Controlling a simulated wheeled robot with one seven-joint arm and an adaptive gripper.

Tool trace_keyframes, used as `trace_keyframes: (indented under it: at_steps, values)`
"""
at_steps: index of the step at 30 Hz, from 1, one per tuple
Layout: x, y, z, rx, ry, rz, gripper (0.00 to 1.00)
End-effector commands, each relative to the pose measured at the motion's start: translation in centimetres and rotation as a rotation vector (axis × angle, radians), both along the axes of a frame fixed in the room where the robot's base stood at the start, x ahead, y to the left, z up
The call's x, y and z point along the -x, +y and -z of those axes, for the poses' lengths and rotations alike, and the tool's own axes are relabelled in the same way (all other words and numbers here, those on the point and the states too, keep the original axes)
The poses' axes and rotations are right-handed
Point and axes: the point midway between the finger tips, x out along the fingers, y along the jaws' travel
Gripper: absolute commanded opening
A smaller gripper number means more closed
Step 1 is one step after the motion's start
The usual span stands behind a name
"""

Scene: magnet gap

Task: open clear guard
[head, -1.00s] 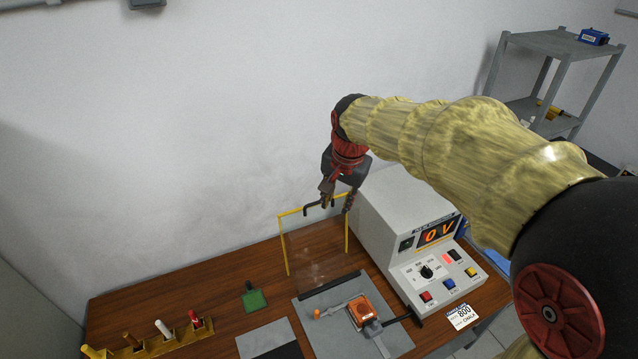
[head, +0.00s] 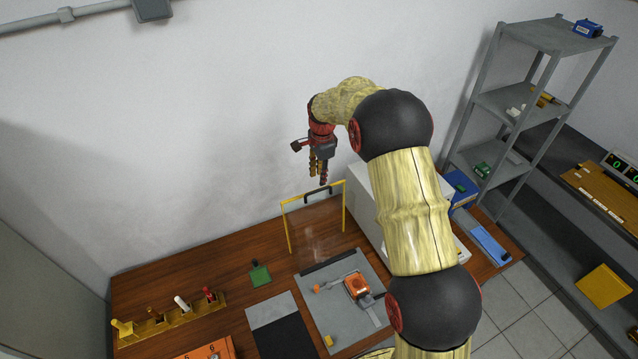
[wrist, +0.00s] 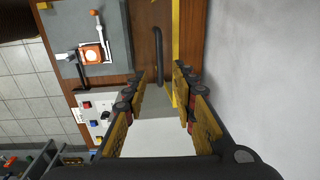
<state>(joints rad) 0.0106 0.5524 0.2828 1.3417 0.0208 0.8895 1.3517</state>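The clear guard (head: 316,224) is a see-through panel with a yellow frame. It stands upright at the back edge of a grey plate (head: 372,308) on the wooden bench. Its black handle (head: 318,194) is on the top bar. My gripper (head: 318,178) is above the handle, fingers down and apart from it. In the wrist view my gripper (wrist: 161,75) is open and empty, and the handle (wrist: 158,48) shows beyond the gap between the fingers. The yellow frame bar (wrist: 175,40) runs beside it.
An orange device (head: 358,286) sits on the plate. A white control box (head: 364,205) stands right of the guard, partly hidden by my arm; its buttons show in the wrist view. A yellow rack (head: 170,322) and a green pad (head: 260,275) are left. The wall is close behind.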

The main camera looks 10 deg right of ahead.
Motion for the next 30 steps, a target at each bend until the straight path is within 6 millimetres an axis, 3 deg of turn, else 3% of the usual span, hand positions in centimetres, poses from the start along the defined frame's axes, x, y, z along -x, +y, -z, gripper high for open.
trace_keyframes:
  at_steps: [12, 24, 30]
  values:
    - [-0.4, 0.1, 5.7, 0.000, 0.001, -0.003, 0.27]
    - [-0.4, 0.1, 6.4, 0.000, -0.001, -0.003, 0.26]
    - [-0.4, 0.1, 6.4, 0.000, -0.001, -0.003, 0.15]
